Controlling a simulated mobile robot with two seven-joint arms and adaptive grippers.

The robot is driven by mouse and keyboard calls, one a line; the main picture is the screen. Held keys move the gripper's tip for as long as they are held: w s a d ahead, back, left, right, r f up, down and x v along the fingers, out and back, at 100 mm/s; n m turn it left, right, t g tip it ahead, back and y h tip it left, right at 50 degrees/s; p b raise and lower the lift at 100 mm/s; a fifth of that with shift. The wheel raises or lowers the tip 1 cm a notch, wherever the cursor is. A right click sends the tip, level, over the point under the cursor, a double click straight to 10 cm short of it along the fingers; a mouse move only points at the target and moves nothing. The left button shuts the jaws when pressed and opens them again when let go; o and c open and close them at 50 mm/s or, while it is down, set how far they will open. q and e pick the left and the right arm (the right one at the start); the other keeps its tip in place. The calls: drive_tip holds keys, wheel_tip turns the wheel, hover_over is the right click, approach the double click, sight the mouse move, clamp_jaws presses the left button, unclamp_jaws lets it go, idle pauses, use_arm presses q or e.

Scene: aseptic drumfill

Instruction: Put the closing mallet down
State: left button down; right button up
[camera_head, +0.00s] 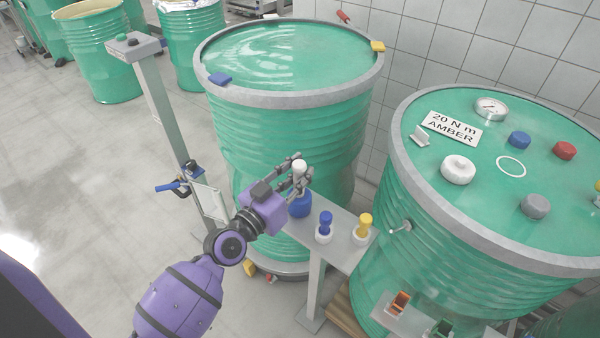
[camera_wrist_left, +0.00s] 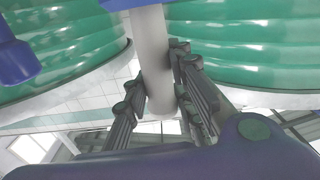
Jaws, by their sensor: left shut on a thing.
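My left gripper (camera_head: 298,172) is shut on the closing mallet's pale grey handle. The mallet's blue head (camera_head: 299,204) is below the fingers, at the left end of a narrow grey shelf (camera_head: 345,257). I cannot tell whether the head touches the shelf. In the left wrist view the handle (camera_wrist_left: 152,60) runs between the dark fingers of the gripper (camera_wrist_left: 160,95), and a bit of the blue head (camera_wrist_left: 122,4) shows at the top edge. My right gripper is not in view.
On the shelf, a blue tool (camera_head: 325,222) and a yellow tool (camera_head: 364,224) stand in white cups, right of the mallet. A large green drum (camera_head: 270,140) is behind the shelf. Another drum (camera_head: 480,215) with caps and an amber label is at right. A grey post (camera_head: 165,110) stands left.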

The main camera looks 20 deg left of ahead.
use_arm(q)
drive_tip(key=c, duration=1.9)
unclamp_jaws()
drive_tip(key=shift+f, duration=0.15)
drive_tip(key=o, duration=0.4)
drive_tip(key=shift+o, duration=0.2)
